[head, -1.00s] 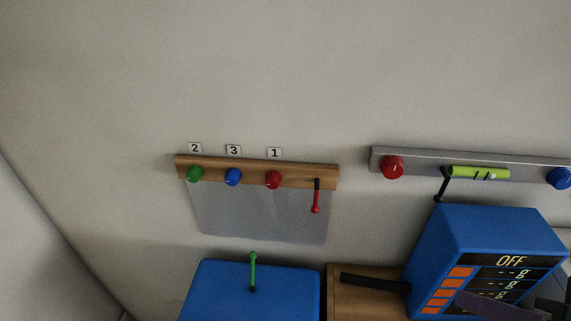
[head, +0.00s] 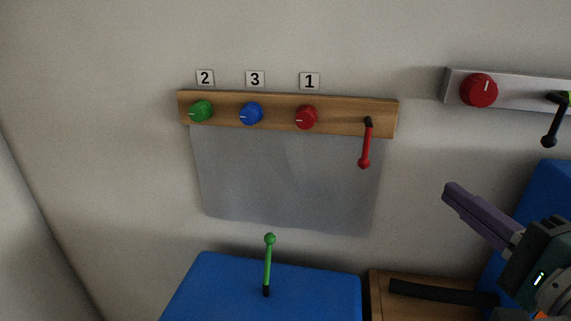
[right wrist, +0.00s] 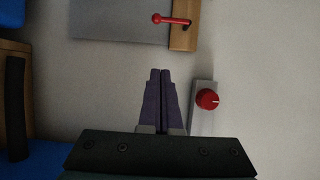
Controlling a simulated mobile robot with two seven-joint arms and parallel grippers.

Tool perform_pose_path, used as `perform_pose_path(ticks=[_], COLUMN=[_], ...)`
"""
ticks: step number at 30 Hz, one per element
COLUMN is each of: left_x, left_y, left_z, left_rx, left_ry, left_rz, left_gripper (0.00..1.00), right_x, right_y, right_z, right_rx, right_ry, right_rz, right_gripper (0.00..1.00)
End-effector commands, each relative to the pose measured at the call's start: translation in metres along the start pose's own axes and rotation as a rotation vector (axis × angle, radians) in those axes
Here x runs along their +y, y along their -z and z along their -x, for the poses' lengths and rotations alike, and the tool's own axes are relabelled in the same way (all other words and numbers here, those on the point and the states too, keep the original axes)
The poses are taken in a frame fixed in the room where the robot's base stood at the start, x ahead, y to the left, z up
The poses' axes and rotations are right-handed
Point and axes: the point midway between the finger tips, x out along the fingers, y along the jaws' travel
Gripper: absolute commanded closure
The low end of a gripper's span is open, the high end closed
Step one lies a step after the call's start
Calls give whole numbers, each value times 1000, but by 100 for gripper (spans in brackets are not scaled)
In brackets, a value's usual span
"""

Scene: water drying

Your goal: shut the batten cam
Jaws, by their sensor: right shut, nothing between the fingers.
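The wooden batten (head: 340,115) is fixed to the wall above a hanging grey sheet (head: 285,180). Its cam has a red lever (head: 365,147) at the right end, hanging down from a dark pivot with a ball at its tip. In the right wrist view the red lever (right wrist: 174,20) lies across the batten's end (right wrist: 184,38). My right gripper (head: 448,189) is shut and empty, right of the lever, below it and apart from it. In the right wrist view its purple fingers (right wrist: 160,73) are together. My left gripper is out of view.
Green (head: 201,111), blue (head: 251,113) and red (head: 306,117) knobs sit along the batten. A grey rail (head: 520,95) with a red knob (head: 479,90) and black lever (head: 554,122) is at right. A blue box (head: 225,290) with a green lever (head: 268,262) stands below.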

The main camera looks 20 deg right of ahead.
Motion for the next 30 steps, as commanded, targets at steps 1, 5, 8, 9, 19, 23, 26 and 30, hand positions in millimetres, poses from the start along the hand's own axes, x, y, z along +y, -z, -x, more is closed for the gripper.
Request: perform_pose_path(ticks=[1,5,8,9,19,23,26,30], left_x=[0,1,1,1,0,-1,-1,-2], left_y=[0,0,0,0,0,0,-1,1], left_z=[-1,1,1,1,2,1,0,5], left_rx=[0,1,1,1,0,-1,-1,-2], left_ry=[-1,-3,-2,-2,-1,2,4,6], left_rz=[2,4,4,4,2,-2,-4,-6], left_gripper=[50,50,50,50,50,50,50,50], right_x=[0,-1,-1,-1,-2,-2,-2,-4], right_y=[1,0,0,0,0,0,0,-13], right_z=[0,0,0,0,-39,-68,-89,-104], right_rx=[1,0,0,0,-1,0,0,0], right_ry=[4,4,4,4,7,6,6,3], right_rz=[-4,-4,-3,-3,-2,-2,-2,-8], right_gripper=[100,100,100,100,100,100,100,100])
